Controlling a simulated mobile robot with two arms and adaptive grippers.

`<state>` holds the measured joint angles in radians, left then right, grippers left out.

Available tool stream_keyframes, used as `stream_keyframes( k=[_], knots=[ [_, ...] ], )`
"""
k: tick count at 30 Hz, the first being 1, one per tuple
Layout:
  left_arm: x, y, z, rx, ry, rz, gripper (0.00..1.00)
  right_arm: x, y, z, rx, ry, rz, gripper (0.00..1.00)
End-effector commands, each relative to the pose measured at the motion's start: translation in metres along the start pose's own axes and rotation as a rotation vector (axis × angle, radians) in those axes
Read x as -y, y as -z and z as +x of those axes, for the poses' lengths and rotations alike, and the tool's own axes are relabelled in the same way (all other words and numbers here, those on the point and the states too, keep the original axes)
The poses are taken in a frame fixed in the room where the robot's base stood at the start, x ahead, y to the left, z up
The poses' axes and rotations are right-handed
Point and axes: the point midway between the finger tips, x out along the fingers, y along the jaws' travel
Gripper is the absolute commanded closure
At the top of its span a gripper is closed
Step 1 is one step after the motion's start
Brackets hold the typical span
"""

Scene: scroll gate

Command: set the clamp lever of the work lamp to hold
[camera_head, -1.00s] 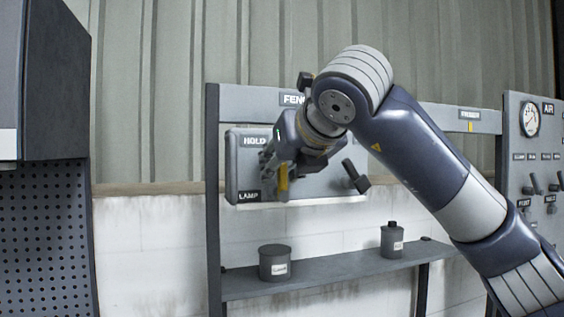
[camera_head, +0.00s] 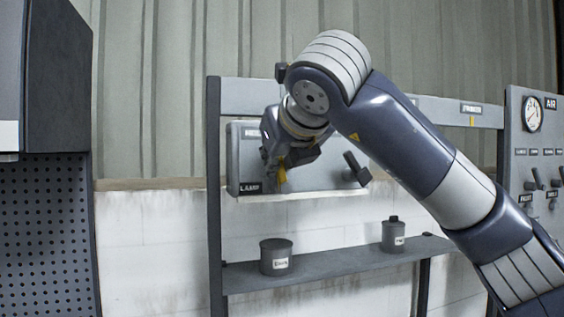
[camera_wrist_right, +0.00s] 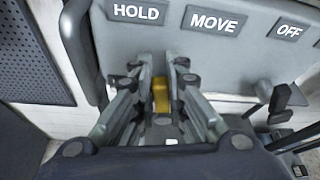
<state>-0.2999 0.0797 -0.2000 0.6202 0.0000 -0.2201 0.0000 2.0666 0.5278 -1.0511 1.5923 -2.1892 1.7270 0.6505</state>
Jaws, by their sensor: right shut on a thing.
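The work lamp's panel (camera_head: 238,170) is a grey plate on a dark frame, with a LAMP label (camera_head: 250,187) at its lower left. In the right wrist view, the labels HOLD (camera_wrist_right: 137,12), MOVE (camera_wrist_right: 215,22) and OFF (camera_wrist_right: 288,30) run left to right. The yellow clamp lever (camera_wrist_right: 160,95) shows between my right fingers, below the gap between HOLD and MOVE and nearer HOLD. My right gripper (camera_wrist_right: 158,85) is shut on it. My left gripper is not in view.
A black lever (camera_head: 356,168) sticks out at the panel's right. Below is a shelf (camera_head: 340,265) with two grey canisters (camera_head: 275,257) (camera_head: 393,235). A gauge panel (camera_head: 532,150) stands at right, a dark cabinet with pegboard (camera_head: 45,235) at left.

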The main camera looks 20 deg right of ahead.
Motion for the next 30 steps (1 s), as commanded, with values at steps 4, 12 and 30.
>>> stream_keyframes(
  k=[4, 12, 30],
  knots=[
    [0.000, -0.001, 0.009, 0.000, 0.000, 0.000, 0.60, -0.007, 0.002, 0.000, 0.002, 0.045, -0.105, 1.00],
    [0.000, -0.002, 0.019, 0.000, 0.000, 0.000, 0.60, -0.016, 0.003, 0.001, 0.003, 0.111, -0.267, 1.00],
    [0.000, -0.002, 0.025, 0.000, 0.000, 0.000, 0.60, -0.021, 0.003, 0.001, 0.003, 0.156, -0.376, 1.00]
  ],
)
